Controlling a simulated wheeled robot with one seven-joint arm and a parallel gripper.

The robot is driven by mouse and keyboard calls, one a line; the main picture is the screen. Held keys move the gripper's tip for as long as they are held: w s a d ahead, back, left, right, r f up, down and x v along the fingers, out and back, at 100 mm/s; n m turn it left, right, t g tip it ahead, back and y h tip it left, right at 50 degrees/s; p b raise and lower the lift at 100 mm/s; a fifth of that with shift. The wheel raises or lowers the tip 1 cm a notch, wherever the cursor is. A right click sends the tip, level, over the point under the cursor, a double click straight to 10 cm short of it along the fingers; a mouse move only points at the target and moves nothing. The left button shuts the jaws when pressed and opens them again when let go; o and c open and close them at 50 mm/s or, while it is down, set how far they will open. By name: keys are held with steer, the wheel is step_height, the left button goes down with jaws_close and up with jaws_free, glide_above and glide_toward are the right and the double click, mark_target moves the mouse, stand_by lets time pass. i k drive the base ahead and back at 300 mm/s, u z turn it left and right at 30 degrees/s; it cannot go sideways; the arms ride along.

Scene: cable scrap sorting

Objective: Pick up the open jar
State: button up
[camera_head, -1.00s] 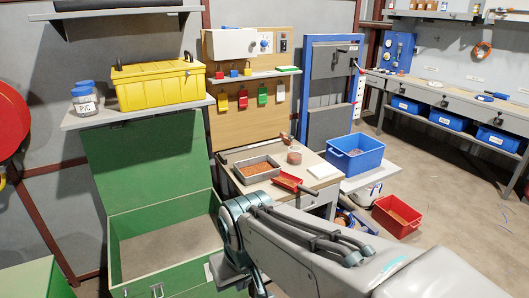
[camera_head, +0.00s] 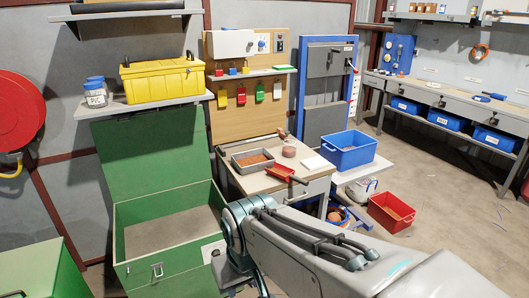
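A small open-looking jar (camera_head: 289,149) with brownish contents stands on the workbench (camera_head: 262,185), right of a grey tray of copper-coloured bits. It is small in view, so its rim is unclear. Two clear jars with blue lids stand on the left wall shelf; the front jar (camera_head: 95,95) has a label. My arm reaches in from the lower right and bends down in front of the green chest. My gripper (camera_head: 245,288) is at the bottom edge, mostly cut off and hidden by the arm. It is well apart from the jars, and its fingers do not show clearly.
The grey tray (camera_head: 253,160), a red scoop (camera_head: 285,173) and a white pad (camera_head: 313,164) share the workbench. An open green chest (camera_head: 140,267) stands left of it. A blue bin (camera_head: 349,155) and a red bin (camera_head: 391,212) are to the right. Floor beyond them is mostly clear.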

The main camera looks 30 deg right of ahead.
mark_target(289, 144)
steer(key=z, duration=1.5)
steer(key=i, duration=2.1)
steer(key=u, duration=0.65)
steer(key=i, duration=0.5)
steer(key=u, duration=0.45)
